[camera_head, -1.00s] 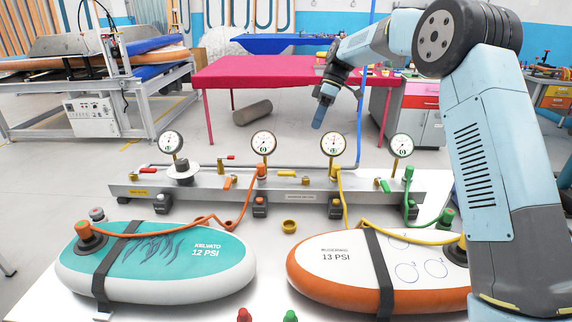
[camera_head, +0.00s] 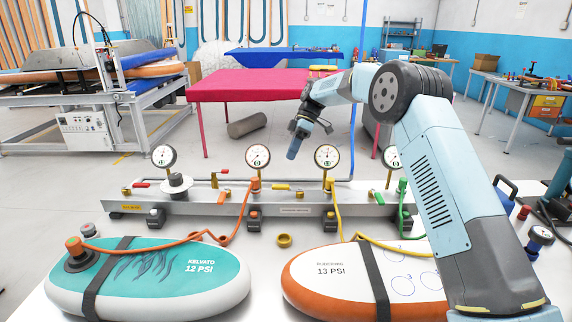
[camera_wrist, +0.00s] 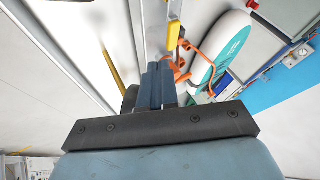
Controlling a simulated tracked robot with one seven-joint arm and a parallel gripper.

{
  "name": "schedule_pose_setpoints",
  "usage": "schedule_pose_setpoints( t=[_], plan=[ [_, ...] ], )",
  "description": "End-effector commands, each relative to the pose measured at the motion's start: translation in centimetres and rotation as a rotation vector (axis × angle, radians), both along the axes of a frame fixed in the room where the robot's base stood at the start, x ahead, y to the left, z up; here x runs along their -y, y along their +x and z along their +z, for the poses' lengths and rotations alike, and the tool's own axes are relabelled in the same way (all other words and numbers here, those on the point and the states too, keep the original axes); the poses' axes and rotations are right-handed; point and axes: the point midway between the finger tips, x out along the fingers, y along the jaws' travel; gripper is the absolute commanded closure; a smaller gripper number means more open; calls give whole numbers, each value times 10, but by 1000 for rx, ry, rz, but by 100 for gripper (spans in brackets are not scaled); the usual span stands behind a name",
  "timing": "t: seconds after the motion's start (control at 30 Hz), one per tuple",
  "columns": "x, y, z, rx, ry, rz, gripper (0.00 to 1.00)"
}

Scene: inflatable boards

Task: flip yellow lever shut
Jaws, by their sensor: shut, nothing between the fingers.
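The yellow lever (camera_head: 281,187) lies lengthwise along the top of the grey metal manifold (camera_head: 190,207), between two round gauges. It also shows in the wrist view (camera_wrist: 173,36), beyond my fingertips. My gripper (camera_head: 292,157) points down, shut and empty, above the manifold and slightly right of the lever. A gap shows between the fingertips and the lever. In the wrist view my shut fingers (camera_wrist: 157,82) stand in the middle, and hide part of the manifold.
An orange lever (camera_head: 221,197) and a green lever (camera_head: 379,198) flank the yellow one. Gauges (camera_head: 257,157) (camera_head: 327,157) rise close to my gripper. Orange and yellow hoses (camera_head: 339,215) run to a teal board (camera_head: 150,275) and an orange-edged board (camera_head: 330,285) in front.

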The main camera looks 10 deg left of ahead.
Motion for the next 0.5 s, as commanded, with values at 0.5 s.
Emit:
schedule_pose_setpoints(
  t=[0.5],
  plan=[
    [-20,-43,-62,-1,-2,2,100]
  ],
)
